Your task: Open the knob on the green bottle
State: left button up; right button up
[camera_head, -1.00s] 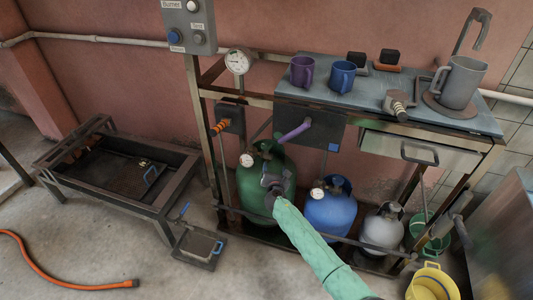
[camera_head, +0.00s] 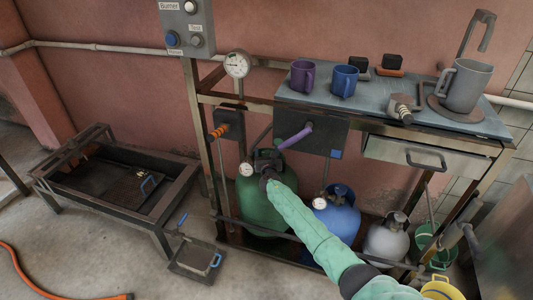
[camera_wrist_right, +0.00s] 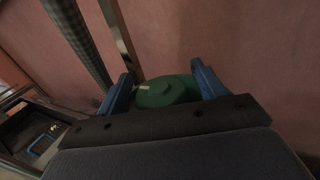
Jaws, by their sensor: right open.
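The green bottle (camera_head: 262,212) stands under the table at its left end, with a small round gauge (camera_head: 246,169) on its left side. My right gripper (camera_head: 267,158) is at the top of the bottle and, with my arm, hides the knob there. In the right wrist view the gripper (camera_wrist_right: 165,86) is open, its two blue fingers apart. The rounded green top of the bottle (camera_wrist_right: 168,93) shows between and beyond them. I cannot tell whether the fingers touch the knob. My left gripper is not in view.
A blue bottle (camera_head: 337,213) and a grey bottle (camera_head: 387,240) stand right of the green one. A purple handle (camera_head: 295,138) on a dark panel is just above the gripper.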

jog(key=shift+w, duration=0.4)
